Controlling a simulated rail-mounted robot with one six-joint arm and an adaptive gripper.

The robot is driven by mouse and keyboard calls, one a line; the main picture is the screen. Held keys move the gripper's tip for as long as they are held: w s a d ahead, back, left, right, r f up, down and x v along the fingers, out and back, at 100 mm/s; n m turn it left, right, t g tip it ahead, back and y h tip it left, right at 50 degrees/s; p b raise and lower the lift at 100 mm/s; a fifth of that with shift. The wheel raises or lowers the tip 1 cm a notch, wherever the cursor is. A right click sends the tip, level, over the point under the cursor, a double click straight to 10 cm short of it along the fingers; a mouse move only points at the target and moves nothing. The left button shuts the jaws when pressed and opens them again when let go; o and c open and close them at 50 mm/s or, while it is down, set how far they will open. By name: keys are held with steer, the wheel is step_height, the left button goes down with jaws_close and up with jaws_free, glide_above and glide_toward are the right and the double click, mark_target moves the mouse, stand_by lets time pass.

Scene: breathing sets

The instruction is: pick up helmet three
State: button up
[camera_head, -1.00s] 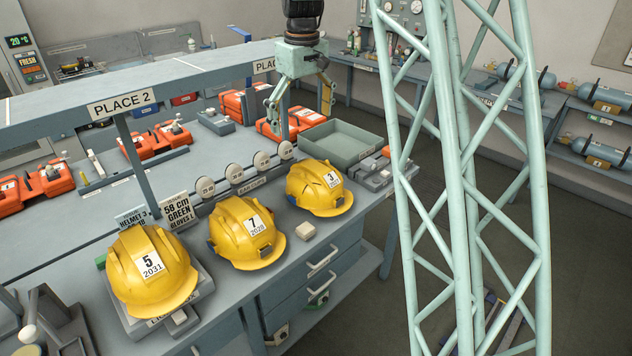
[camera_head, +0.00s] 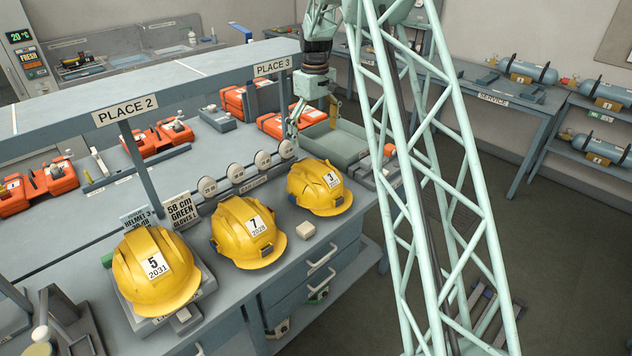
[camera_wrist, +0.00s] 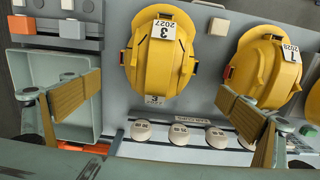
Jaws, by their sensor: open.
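Helmet three (camera_head: 320,188) is a yellow hard hat with a white tag reading 3, the rightmost of a row of yellow helmets on the bench. In the wrist view it shows upper centre (camera_wrist: 162,55), its tag reading 3 and 2027. My gripper (camera_head: 312,128) is above the bench, behind helmet three in the head view. In the wrist view its two fingers (camera_wrist: 160,112) are spread wide and empty, with helmet three lying beyond the gap between them. Nothing touches helmet three.
Helmet 7 (camera_head: 246,233) and helmet 5 (camera_head: 155,270) stand to the left. A green-grey tray (camera_head: 340,150) lies right of my gripper. Several round white pieces (camera_head: 235,171) line up behind the helmets. The PLACE 3 sign (camera_head: 272,67) hangs on a rail close by.

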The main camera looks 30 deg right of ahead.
mark_target(315, 166)
steer(key=shift+w+d+f, duration=0.2)
steer(key=shift+f, duration=0.1)
steer(key=shift+f, duration=0.1)
steer(key=shift+f, duration=4.2)
steer(key=shift+f, duration=0.1)
steer(key=shift+s+a+f, duration=0.1)
steer(key=shift+s+f, duration=0.05)
steer(key=shift+f, duration=2.35)
steer(key=shift+c, duration=0.7)
